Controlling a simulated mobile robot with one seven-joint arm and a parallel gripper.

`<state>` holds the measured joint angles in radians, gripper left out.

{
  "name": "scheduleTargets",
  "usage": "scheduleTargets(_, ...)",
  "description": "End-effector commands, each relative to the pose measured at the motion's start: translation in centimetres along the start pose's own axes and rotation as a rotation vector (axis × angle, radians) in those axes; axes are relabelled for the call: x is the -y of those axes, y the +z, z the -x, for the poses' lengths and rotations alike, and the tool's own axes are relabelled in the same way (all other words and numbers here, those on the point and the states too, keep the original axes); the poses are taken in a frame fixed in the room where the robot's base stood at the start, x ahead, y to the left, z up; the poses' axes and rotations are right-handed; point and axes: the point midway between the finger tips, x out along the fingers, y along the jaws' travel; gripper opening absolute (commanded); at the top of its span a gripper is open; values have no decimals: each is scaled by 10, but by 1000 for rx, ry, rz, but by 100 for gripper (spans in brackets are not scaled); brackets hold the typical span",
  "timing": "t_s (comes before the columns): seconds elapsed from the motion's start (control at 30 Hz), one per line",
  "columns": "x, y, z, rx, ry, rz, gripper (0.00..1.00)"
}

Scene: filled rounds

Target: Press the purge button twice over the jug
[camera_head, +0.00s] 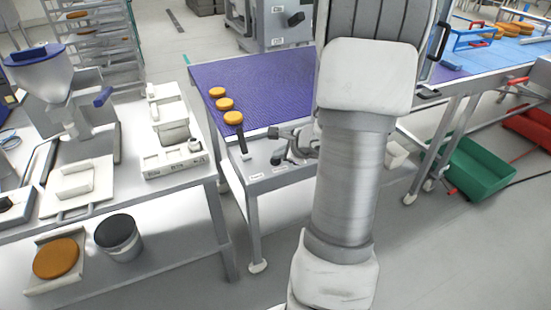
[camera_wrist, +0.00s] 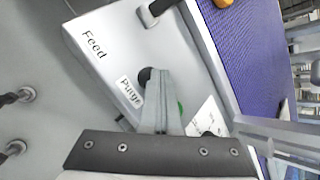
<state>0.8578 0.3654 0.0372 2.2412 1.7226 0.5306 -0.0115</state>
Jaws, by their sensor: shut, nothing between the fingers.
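The panel (camera_wrist: 110,32) at the end of the purple belt carries a "Feed" label and a "Purge" label (camera_wrist: 130,90). A dark round knob or button (camera_wrist: 144,76) sits beside the "Purge" label, partly hidden by my fingers. My gripper (camera_wrist: 157,73) is shut and empty, its tips over this knob; I cannot tell whether they touch it. In the head view my gripper (camera_head: 280,155) is just above the panel (camera_head: 268,184), partly behind my arm. No jug can be made out for certain; a white container (camera_head: 398,157) shows partly behind my arm.
A black handle (camera_head: 243,145) stands on the panel, near the "Feed" label. Orange rounds (camera_head: 224,104) lie on the purple belt (camera_head: 262,85). A bench with white equipment (camera_head: 172,130) is at left. A green crate (camera_head: 475,170) is on the floor at right.

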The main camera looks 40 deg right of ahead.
Motion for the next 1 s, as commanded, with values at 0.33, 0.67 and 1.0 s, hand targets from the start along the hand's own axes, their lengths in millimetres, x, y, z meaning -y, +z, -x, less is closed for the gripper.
scheduleTargets(0.33, 3, 3, 5, -1, 1, -1, 0)
scheduleTargets(0.67, 9, 10, 14, 0, 1, 0, 0)
scheduleTargets(1.0, 12, 12, 17, 0, 0, 0, 0)
